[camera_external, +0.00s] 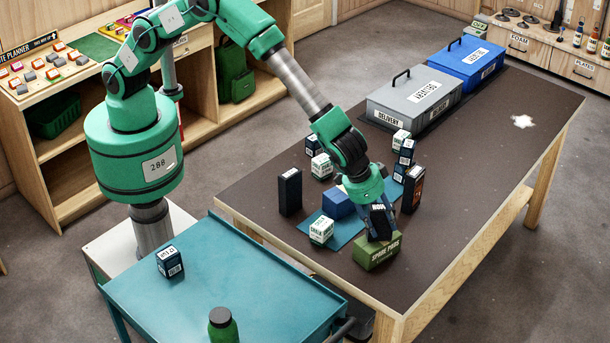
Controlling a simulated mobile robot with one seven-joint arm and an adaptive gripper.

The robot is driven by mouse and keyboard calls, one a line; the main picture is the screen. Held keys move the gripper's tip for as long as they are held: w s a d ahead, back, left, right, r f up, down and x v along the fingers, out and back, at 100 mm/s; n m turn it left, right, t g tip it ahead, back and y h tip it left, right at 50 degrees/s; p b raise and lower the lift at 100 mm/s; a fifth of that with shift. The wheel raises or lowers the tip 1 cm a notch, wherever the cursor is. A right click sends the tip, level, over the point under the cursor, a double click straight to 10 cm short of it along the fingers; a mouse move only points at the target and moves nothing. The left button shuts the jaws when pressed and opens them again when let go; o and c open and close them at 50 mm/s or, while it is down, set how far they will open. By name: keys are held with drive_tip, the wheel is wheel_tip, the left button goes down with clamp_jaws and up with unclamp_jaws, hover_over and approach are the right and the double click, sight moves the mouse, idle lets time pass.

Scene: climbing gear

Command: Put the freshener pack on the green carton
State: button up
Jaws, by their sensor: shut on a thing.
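The green carton (374,257), marked SPARE PADS, sits on the dark table near its front edge. My gripper (378,226) points down just above the carton and is shut on a small dark pack (381,220) with a pale label edge. I take this for the freshener pack, but its print is too small to read. The pack is upright or nearly so, directly over the carton's top. I cannot tell whether it touches the carton, as the fingers partly hide it.
A blue mat (345,228) with a blue box (338,203) and a white-and-green box (321,230) lies left of the carton. Tall dark boxes (289,191) (412,188) stand nearby. Grey (413,97) and blue (466,61) cases stand at the back. The table's right side is clear.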

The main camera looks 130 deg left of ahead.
drive_tip(key=shift+f, duration=0.15)
drive_tip(key=o, duration=1.2)
drive_tip(key=shift+s+d+r, duration=0.1)
drive_tip(key=shift+r, duration=0.55)
drive_tip(key=p+v, duration=0.1)
drive_tip(key=v, duration=1)
drive_tip(key=shift+s+r, duration=0.1)
drive_tip(key=shift+s, duration=0.05)
